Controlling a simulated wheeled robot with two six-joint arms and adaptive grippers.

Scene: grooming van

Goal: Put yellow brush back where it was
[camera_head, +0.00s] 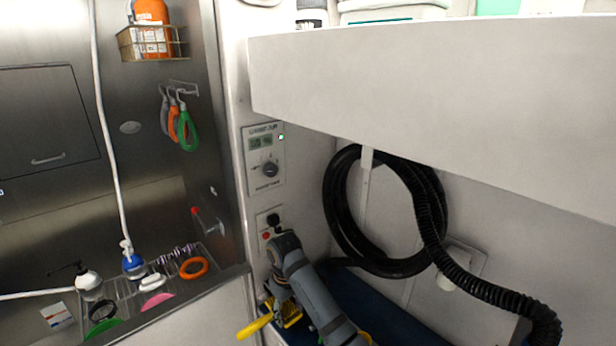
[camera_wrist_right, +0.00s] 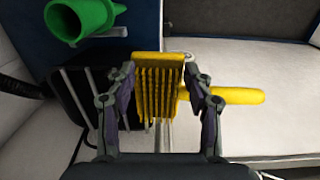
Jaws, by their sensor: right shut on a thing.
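The yellow brush (camera_wrist_right: 158,66) is between the two fingers of my right gripper (camera_wrist_right: 160,85) in the right wrist view. The gripper is shut on its toothed head, and its handle (camera_wrist_right: 236,95) sticks out to the right. In the head view the brush handle (camera_head: 253,327) shows at the bottom centre, pointing left. My right gripper (camera_head: 283,298) is there beside the white wall, below the outlet; its fingers are partly hidden by my arm. My left gripper is not in view.
In the wrist view a black ribbed object (camera_wrist_right: 88,95) and a green tube (camera_wrist_right: 85,18) lie close left of the brush; a pale surface (camera_wrist_right: 270,65) is clear at right. In the head view a black hose (camera_head: 335,205) hangs right, and a tool-filled steel tray (camera_head: 205,285) is left.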

